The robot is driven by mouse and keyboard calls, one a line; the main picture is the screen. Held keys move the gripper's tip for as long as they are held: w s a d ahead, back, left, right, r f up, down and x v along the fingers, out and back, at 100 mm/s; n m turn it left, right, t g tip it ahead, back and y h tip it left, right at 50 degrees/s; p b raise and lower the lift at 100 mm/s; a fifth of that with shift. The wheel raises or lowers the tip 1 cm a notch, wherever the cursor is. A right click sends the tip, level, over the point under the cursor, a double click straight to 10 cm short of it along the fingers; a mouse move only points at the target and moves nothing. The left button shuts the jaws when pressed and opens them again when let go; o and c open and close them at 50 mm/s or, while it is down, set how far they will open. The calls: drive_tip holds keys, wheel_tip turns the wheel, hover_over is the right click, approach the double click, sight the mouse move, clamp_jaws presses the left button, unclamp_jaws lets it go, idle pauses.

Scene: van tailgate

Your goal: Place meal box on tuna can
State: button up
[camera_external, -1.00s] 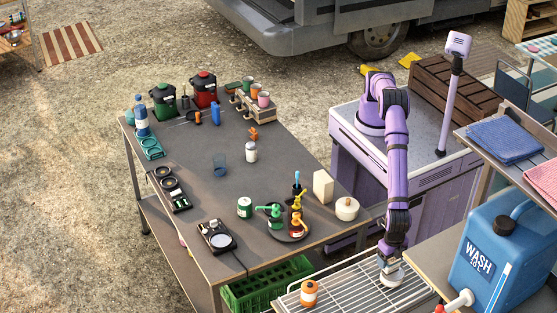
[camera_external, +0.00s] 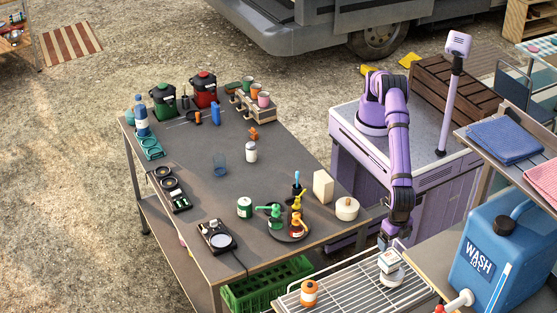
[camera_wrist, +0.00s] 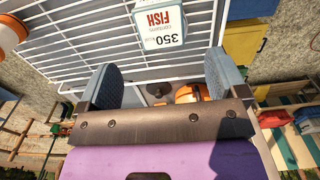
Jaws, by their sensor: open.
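The meal box (camera_external: 388,261), a small pale box, rests on top of a low round whitish can (camera_external: 393,280), which looks like the tuna can, on the wire rack. In the wrist view the box (camera_wrist: 162,22), with red FISH lettering and a blue-green edge, is just beyond my fingertips. The can under it is hidden there. My gripper (camera_external: 388,241) is above and behind the box in the external view. In the wrist view my gripper (camera_wrist: 162,82) has its two fingers wide apart with nothing held between them, clear of the box.
The wire rack (camera_external: 345,283) also bears an orange jar with a white band (camera_external: 309,292). The grey table (camera_external: 190,165) to the left holds bottles, pots and a round tray. A blue WASH jug (camera_external: 492,262) stands close on the right. A green crate (camera_external: 265,285) sits below the table.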

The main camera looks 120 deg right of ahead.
drive_tip(key=shift+r, duration=1.45)
